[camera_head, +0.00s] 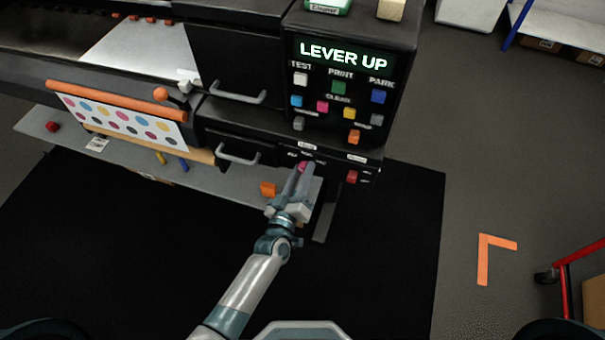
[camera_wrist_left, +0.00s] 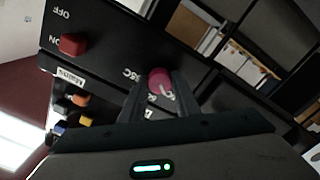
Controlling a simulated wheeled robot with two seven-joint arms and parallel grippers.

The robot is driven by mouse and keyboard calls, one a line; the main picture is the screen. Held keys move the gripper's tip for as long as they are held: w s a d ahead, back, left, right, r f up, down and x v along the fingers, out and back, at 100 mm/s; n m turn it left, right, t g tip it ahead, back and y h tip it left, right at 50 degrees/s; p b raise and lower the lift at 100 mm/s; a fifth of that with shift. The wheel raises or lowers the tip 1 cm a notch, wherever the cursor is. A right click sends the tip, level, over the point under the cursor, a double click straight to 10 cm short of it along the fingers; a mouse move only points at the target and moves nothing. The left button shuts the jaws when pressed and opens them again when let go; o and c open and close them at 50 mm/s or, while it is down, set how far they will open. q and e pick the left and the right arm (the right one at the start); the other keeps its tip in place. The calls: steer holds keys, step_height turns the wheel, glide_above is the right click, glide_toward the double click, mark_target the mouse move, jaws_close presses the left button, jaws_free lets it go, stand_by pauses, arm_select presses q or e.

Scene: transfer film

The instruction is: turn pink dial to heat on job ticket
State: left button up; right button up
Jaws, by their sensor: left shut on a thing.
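The pink dial (camera_head: 303,166) sits on the front of the dark machine, below the control panel. In the left wrist view the dial (camera_wrist_left: 159,80) shows as a round pink knob with a pale mark, between the finger ends. My left gripper (camera_head: 298,178) reaches up to it and is shut on it. White lettering around the dial is partly covered by my fingers, and I cannot read the dial's setting. My right gripper is out of view. I do not make out a job ticket with readable heat text.
A screen (camera_head: 347,55) reads LEVER UP above several coloured buttons. A red switch (camera_head: 352,176) marked ON and OFF in the wrist view is right of the dial. A drawer handle (camera_head: 238,155) juts out at left. An orange block (camera_head: 268,189) lies on the shelf nearby.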

arm_select(q)
steer(key=shift+n, duration=0.7)
steer(key=o, duration=1.1)
steer(key=shift+c, duration=0.2)
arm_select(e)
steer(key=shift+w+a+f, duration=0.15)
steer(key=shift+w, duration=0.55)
arm_select(q)
steer(key=b+v, duration=0.3)
steer(key=v, duration=1.4)
steer(key=shift+s, duration=0.2)
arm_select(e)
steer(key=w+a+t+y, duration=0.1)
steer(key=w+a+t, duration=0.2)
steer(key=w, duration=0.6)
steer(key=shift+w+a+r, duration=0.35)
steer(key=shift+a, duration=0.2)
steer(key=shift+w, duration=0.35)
